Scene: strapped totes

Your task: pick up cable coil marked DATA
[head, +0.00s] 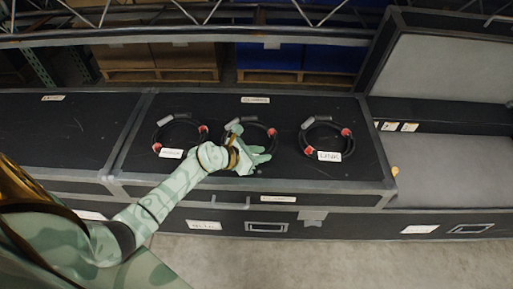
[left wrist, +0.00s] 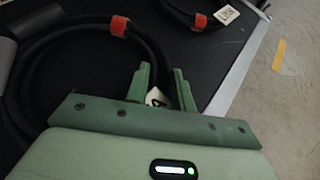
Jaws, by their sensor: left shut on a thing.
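Three black cable coils with red bands and grey sleeves lie in a row on a black case lid. They are the left coil (head: 162,129), the middle coil (head: 257,124) and the right coil (head: 305,138). My left gripper (head: 260,157) is at the near side of the middle coil and is shut on its cable. In the left wrist view, the fingers (left wrist: 161,78) straddle this coil's cable (left wrist: 134,45). A white tag (left wrist: 155,97) is mostly hidden between them, so its word cannot be read. My right gripper is out of view.
The left coil's tag (head: 171,153) and right coil's tag (head: 329,156) are too small to read surely. An open case with grey lining (head: 450,180) stands at right. The black lid (head: 60,130) at left is bare. Shelving with cartons (head: 160,57) stands behind.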

